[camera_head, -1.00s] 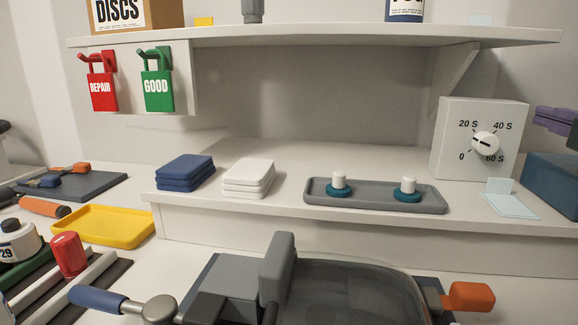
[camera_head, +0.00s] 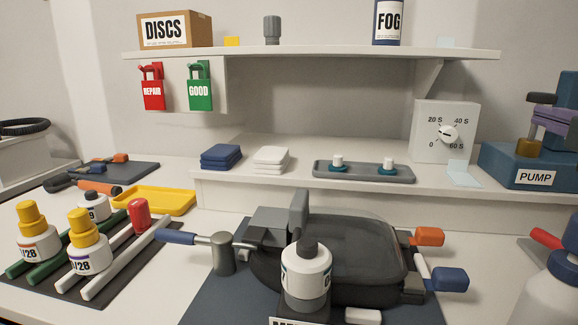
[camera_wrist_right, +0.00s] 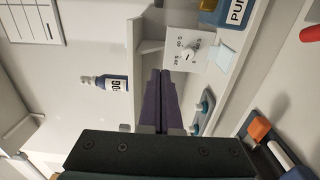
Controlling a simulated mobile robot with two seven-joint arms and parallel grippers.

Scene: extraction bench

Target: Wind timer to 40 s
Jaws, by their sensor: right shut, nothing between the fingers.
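The timer (camera_head: 425,119) is a white box standing at the right end of the raised bench, marked 0, 20 S, 40 S and 60 S. Its round white knob (camera_head: 448,133) carries a short dark line lying nearly level; I cannot tell which end is the pointer. The timer (camera_wrist_right: 176,42) and knob (camera_wrist_right: 188,53) also show in the right wrist view, beyond the fingertips. My right gripper (camera_head: 538,114) shows purple fingers at the right edge, right of the timer and apart from it. In the right wrist view its fingers (camera_wrist_right: 160,73) are shut and empty. My left gripper is not in view.
A blue pump (camera_head: 500,172) stands right of the timer. A pale blue plate (camera_head: 464,179) lies before the timer, and a grey tray (camera_head: 365,178) with two white-topped teal pieces is left of it. The shelf (camera_head: 310,54) hangs above. A dark lidded machine (camera_head: 340,240) fills the front.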

